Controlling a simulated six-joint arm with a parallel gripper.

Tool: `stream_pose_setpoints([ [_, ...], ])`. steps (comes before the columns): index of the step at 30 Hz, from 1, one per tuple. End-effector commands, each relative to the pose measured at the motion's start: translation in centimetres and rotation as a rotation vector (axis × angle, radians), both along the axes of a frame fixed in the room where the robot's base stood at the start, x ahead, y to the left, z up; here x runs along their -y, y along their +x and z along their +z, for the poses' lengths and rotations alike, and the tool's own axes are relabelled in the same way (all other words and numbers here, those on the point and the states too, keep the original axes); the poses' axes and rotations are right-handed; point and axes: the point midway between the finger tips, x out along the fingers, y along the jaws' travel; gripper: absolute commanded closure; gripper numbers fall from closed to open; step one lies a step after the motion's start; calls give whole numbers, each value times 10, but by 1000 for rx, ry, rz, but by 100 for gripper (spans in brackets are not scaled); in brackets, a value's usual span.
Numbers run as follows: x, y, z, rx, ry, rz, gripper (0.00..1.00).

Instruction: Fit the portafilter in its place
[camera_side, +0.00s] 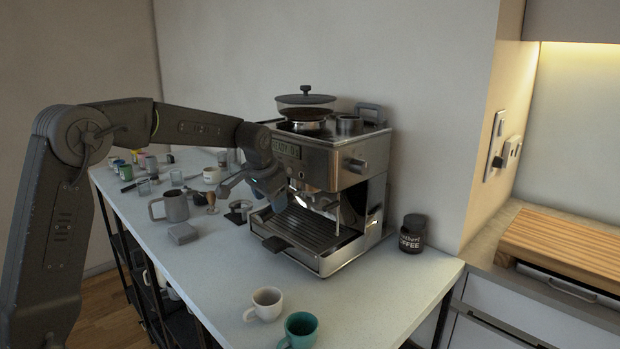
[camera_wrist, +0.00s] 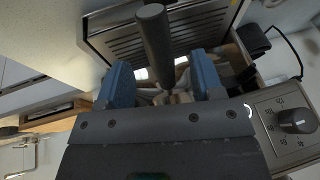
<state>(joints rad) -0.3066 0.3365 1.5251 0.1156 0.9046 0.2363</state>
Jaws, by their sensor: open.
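The portafilter shows in the wrist view as a dark grey round handle (camera_wrist: 155,45) running between my two blue fingertips, with a metal part between them. My gripper (camera_wrist: 163,82) is open, one finger on each side of it. In the side view my gripper (camera_side: 268,188) is at the front of the espresso machine (camera_side: 325,160), above the drip tray (camera_side: 305,232). A grey handle-like shape (camera_side: 232,183) sticks out left of it there, and may be the portafilter handle. The portafilter's head and the group head are largely hidden, so I cannot tell whether they are joined.
A steel jug (camera_side: 170,206), a grey block (camera_side: 183,234) and a wooden-handled tamper (camera_side: 211,201) stand left of the machine. A white cup (camera_side: 264,303) and a green cup (camera_side: 299,329) are at the front. A coffee jar (camera_side: 412,235) stands to the right.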

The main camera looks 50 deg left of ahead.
Motion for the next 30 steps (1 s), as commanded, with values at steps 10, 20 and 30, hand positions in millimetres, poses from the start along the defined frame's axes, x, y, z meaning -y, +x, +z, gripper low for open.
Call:
stream_pose_setpoints([
  [10, 15, -24, 73, 8, 2, -1, 39],
  [20, 22, -35, 102, 6, 1, -1, 39],
  [30, 66, -86, 107, 44, -31, -21, 39],
])
